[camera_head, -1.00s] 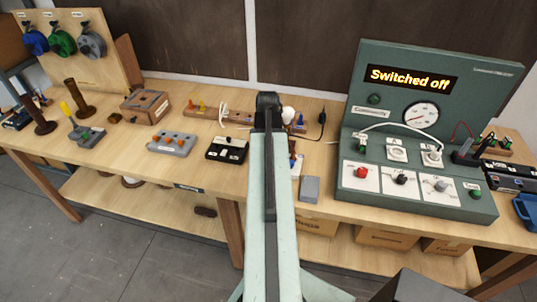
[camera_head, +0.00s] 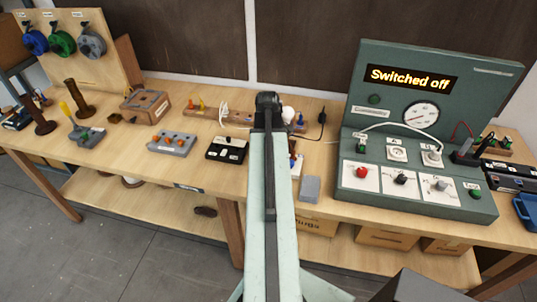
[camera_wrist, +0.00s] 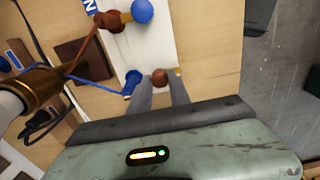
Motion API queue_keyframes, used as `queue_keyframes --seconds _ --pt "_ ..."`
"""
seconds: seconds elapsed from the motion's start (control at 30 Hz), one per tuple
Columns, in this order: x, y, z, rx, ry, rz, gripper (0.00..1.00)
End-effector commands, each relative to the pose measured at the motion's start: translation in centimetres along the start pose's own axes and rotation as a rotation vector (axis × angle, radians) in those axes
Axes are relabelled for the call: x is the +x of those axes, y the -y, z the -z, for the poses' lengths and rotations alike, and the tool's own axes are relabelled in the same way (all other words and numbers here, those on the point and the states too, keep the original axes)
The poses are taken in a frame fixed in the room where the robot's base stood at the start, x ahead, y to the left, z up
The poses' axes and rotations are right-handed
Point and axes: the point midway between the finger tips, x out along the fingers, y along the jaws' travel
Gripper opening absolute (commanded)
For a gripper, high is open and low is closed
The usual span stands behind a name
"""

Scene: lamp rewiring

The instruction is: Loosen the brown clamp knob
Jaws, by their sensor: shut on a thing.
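In the wrist view a small round brown clamp knob (camera_wrist: 159,77) sits at the lower end of a white block (camera_wrist: 152,45). My gripper (camera_wrist: 161,84) has its two grey fingers on either side of this knob and is shut on it. A blue terminal (camera_wrist: 132,80) with a blue wire is just left of the knob. At the block's upper end are a brown terminal (camera_wrist: 108,21) with a brown wire and a blue knob (camera_wrist: 142,11). In the head view my own arm hides the gripper and the brown knob.
A brass lamp holder (camera_wrist: 38,88) stands close on the left in the wrist view. The bench edge is on the right. In the head view a green test panel (camera_head: 443,90) reads "Switched off". A grey box (camera_head: 310,188) lies right of my arm.

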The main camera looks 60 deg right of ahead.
Motion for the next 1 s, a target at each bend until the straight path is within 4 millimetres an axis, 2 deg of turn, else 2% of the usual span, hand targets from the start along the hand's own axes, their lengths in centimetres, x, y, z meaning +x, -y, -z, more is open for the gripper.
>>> queue_keyframes --seconds 0.47,0.5,0.53,0.87,1.0 --pt "0.0 -0.1 0.4 -0.019 -0.008 -0.003 0.00" --pt "0.0 -0.1 0.4 -0.019 -0.008 -0.003 0.26" --pt "0.0 -0.1 0.4 -0.019 -0.008 -0.003 0.32" --pt "-0.1 0.0 0.1 -0.016 -0.003 -0.001 0.32" --pt "-1.4 0.0 0.1 -0.016 -0.003 0.000 0.32"
